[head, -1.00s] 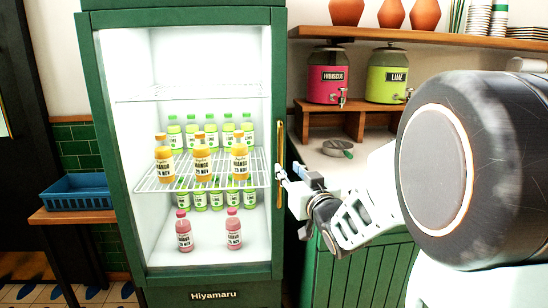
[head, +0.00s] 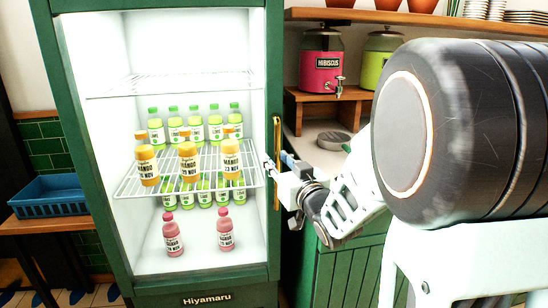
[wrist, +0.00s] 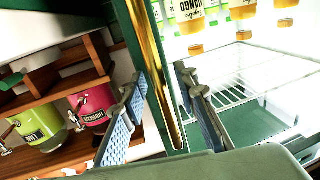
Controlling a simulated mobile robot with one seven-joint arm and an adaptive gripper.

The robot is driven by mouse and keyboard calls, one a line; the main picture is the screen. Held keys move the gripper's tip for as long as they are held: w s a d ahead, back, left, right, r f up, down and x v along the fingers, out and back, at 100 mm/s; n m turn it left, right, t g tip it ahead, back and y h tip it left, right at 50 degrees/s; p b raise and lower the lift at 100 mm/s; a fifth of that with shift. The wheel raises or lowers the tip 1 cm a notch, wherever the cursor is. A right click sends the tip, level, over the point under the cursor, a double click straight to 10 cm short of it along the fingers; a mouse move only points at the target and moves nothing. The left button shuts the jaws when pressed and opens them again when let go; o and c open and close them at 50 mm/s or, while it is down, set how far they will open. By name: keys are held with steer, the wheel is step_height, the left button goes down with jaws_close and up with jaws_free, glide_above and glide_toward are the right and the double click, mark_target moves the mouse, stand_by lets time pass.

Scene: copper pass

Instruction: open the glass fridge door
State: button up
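The green-framed glass fridge (head: 55,130) stands left of centre in the head view, and its glass door looks shut. A vertical brass handle (head: 277,135) runs along the door's right edge. It also shows in the wrist view (wrist: 150,55) as a slanted gold bar. My gripper (head: 271,168) is at the handle's middle height. In the wrist view my gripper (wrist: 161,80) is open, with one blue-padded finger on each side of the handle. Gaps show between the fingers and the bar; contact is not visible.
Bottles of green, orange and pink drink (head: 187,160) stand on the fridge shelves. Right of the fridge is a green counter (head: 345,268) with a hibiscus dispenser (head: 322,65) and a lime dispenser (head: 378,60). A blue crate (head: 48,202) sits on a wooden table at left.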

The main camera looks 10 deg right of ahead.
jaws_close()
stand_by(0.4)
steer(key=shift+s, duration=0.1)
